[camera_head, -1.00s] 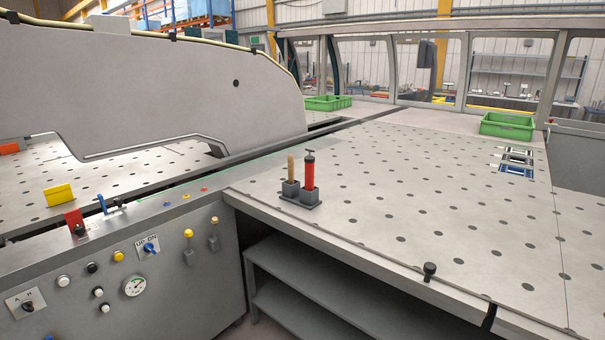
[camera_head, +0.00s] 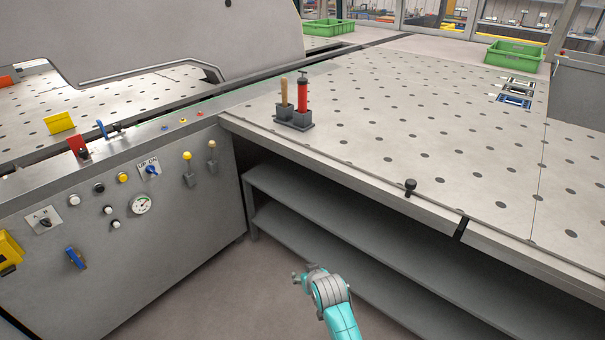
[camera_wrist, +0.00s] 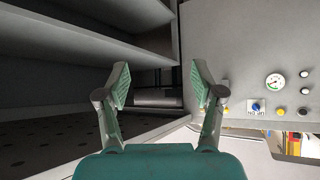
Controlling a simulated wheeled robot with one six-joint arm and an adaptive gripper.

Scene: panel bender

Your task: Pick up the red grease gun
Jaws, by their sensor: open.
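The red grease gun (camera_head: 303,93) stands upright in a dark grey holder (camera_head: 294,122) near the left front edge of the perforated table. It has a red barrel and a dark top. A wooden-handled tool (camera_head: 284,91) stands beside it in the same holder. My gripper (camera_head: 297,279) is low in front of the shelves, below the table top and well apart from the grease gun. In the wrist view my gripper (camera_wrist: 160,85) is open with nothing between its fingers. The grease gun does not show in the wrist view.
A grey control cabinet (camera_head: 110,238) with knobs and a gauge stands at the left. Open shelves (camera_head: 330,235) lie under the perforated table (camera_head: 400,110). A black knob (camera_head: 410,187) rises at its front edge. Green crates (camera_head: 514,54) stand farther back. Most of the table top is clear.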

